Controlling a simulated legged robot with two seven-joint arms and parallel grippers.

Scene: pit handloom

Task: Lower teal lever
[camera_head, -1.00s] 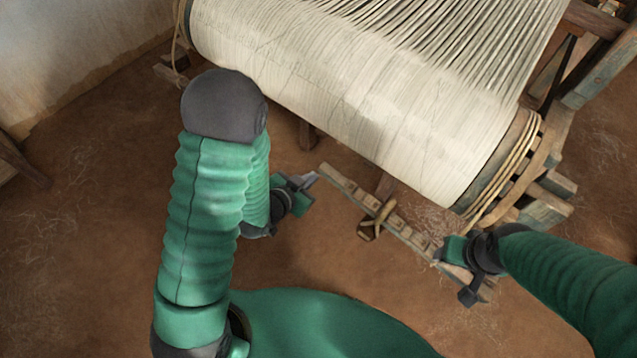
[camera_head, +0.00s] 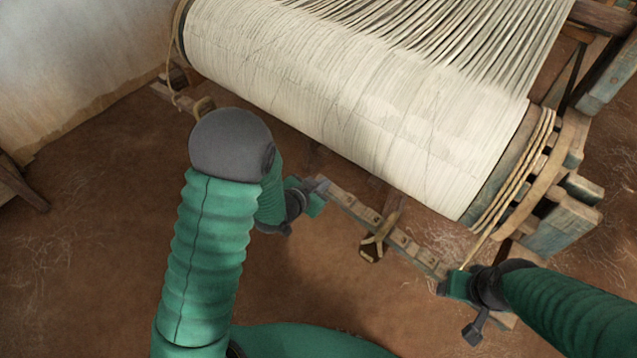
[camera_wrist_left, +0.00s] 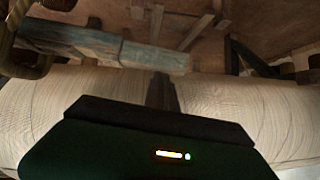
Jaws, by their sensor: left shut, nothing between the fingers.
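A worn teal-painted wooden bar (camera_wrist_left: 100,42), which looks like the teal lever, crosses the upper left of the left wrist view. My left gripper (camera_wrist_left: 162,88) is shut and empty; its dark fingers end close to the bar's right part, and I cannot tell if they touch. In the head view my left gripper (camera_head: 322,185) is at the left end of a long notched wooden bar (camera_head: 400,240). I cannot tell if this is the same bar. My right gripper (camera_head: 452,286) is low at that bar's right end; its jaws are unclear.
The large roll of pale cloth (camera_head: 350,100) lies above and behind my grippers. Teal-worn wooden blocks (camera_head: 560,225) and a roped end wheel (camera_head: 525,175) stand at the right. A wooden hook piece (camera_head: 374,245) sits at the notched bar's middle. The earth floor (camera_head: 90,250) at left is clear.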

